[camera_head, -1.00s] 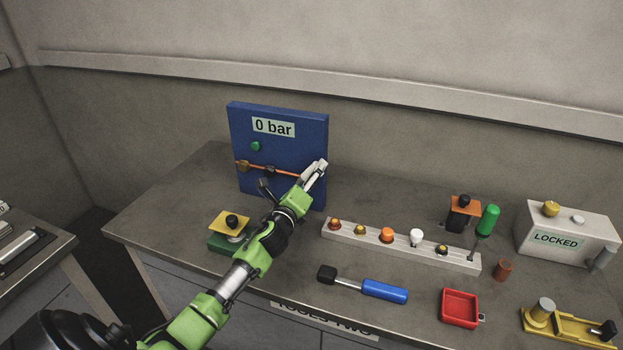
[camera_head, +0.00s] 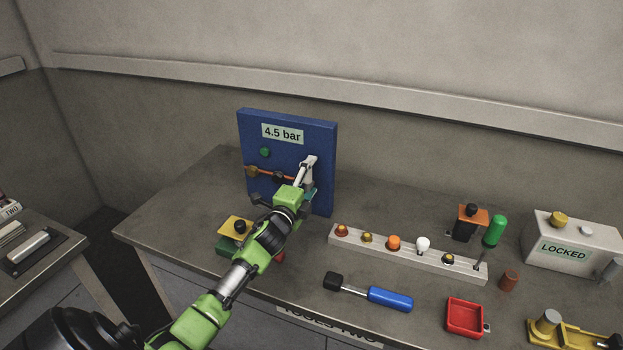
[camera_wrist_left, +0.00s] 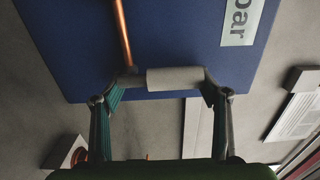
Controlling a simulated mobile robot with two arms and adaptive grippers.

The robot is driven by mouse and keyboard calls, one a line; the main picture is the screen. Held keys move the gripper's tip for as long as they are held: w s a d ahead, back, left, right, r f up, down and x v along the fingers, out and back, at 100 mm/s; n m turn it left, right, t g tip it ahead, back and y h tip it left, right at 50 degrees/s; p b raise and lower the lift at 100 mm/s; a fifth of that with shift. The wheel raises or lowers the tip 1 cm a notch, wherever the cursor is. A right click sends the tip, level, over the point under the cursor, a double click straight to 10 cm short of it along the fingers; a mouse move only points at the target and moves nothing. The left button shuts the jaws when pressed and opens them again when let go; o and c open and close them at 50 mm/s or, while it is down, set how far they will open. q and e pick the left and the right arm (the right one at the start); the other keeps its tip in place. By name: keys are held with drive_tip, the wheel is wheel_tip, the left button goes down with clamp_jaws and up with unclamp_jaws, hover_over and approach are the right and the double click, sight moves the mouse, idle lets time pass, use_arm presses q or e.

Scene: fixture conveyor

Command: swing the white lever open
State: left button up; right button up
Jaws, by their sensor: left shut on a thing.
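The white lever (camera_wrist_left: 175,78) is a pale bar at the lower edge of the blue panel (camera_wrist_left: 150,35) in the left wrist view. It lies crosswise between the two teal-padded fingers of my left gripper (camera_wrist_left: 165,97), which is shut on it. In the head view the blue panel (camera_head: 262,122) stands upright at the back of the bench, and my left gripper (camera_head: 307,178) is at its right side, hiding part of the lever. The panel's display (camera_head: 283,133) reads 4.5 bar. A copper pipe (camera_wrist_left: 122,30) runs along the panel to the lever. My right gripper is not in view.
A yellow-topped green box (camera_head: 236,226) stands close beside my left arm. A pale rail with several coloured knobs (camera_head: 455,268), a blue-handled tool (camera_head: 390,298) and a red tray (camera_head: 465,333) lie to the right. The back left of the bench is clear.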

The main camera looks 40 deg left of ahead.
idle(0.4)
use_arm(q)
drive_tip(key=o, duration=1.6)
drive_tip(key=shift+a, duration=0.1)
drive_tip(key=v, duration=1.2)
